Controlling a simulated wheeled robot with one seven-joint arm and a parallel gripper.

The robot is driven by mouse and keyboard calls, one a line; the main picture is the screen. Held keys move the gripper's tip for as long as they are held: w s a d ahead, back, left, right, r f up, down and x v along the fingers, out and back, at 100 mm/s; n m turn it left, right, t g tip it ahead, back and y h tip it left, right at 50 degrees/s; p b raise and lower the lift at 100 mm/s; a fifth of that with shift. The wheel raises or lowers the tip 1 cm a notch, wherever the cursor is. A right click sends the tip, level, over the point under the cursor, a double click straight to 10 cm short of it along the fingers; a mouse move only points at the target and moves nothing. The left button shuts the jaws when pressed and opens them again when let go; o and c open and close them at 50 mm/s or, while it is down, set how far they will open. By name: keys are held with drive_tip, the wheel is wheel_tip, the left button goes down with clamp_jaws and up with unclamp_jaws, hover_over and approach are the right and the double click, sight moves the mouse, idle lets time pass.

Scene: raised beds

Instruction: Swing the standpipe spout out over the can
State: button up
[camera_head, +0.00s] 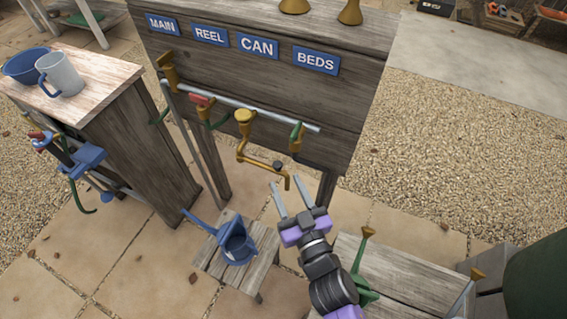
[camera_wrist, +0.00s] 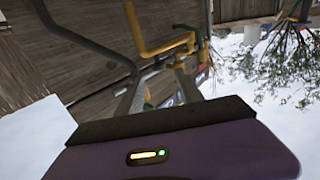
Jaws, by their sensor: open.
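The brass standpipe spout (camera_head: 262,161) hangs from its fitting under the CAN sign. It bends to the right along the panel and its tip turns down at the right end. It also shows in the wrist view (camera_wrist: 168,44), beyond my fingers. The blue can (camera_head: 238,246) stands on a low slatted stool, below and left of the spout tip, its own spout pointing left. My gripper (camera_head: 288,187) is open, its two grey fingers pointing up at the spout's right end. The spout tip appears between the fingertips; I cannot tell whether they touch.
The wooden panel (camera_head: 250,67) carries a grey pipe (camera_head: 235,103) with several valves and MAIN, REEL, CAN and BEDS signs. A table (camera_head: 75,88) with a blue bowl and grey mug stands left. A slatted bench (camera_head: 400,265) with a green tool lies by my arm. Paving is clear front left.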

sight(279, 168)
drive_tip(key=shift+x, duration=3.8)
clamp_jaws()
drive_tip(key=shift+d, duration=0.1)
